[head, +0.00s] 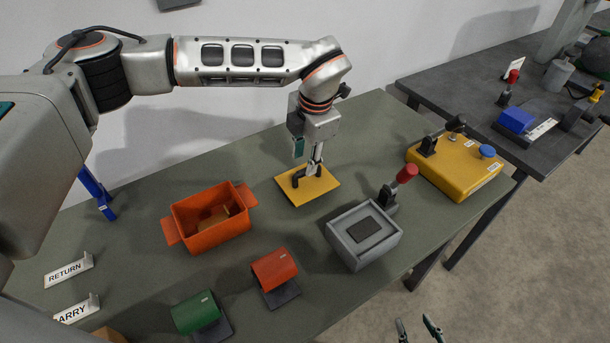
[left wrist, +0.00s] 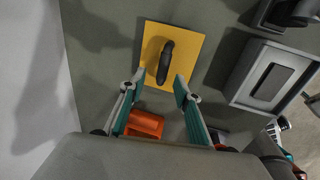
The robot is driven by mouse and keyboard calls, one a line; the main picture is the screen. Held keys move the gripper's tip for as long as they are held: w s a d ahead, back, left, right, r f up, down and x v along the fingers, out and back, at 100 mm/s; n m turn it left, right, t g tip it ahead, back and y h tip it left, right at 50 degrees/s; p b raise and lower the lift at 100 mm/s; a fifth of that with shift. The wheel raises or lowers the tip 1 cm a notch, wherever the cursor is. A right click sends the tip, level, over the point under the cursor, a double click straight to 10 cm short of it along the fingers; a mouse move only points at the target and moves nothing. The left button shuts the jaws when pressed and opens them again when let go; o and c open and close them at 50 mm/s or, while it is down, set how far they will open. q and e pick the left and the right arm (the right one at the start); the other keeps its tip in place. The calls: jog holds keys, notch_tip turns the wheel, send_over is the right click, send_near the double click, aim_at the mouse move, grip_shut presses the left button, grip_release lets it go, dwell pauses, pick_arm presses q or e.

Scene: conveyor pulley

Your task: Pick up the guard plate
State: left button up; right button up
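The guard plate (head: 317,188) is a flat yellow plate with a black handle, lying on the green-grey table. In the left wrist view the plate (left wrist: 193,46) is at top centre, with its handle (left wrist: 165,62) upright in the picture. My left gripper (head: 314,165) is over the plate, close to the handle in the head view. In the left wrist view its fingers (left wrist: 160,81) are spread with nothing between the tips, which point toward either side of the handle. Contact is not visible. My right gripper (head: 418,328) shows only its two spread, empty fingertips at the bottom edge.
An orange bin (head: 208,225) stands left of the plate and a grey box (head: 358,240) to its right. Red (head: 274,268) and green (head: 195,313) blocks are in front. A yellow control box (head: 455,170) sits at the right end; a second table (head: 460,75) stands beyond.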

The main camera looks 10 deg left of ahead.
pick_arm(q)
jog(key=f, duration=0.3)
jog(key=w+f, duration=0.1)
jog(key=f, duration=0.1)
jog(key=shift+f, duration=0.35)
grip_shut()
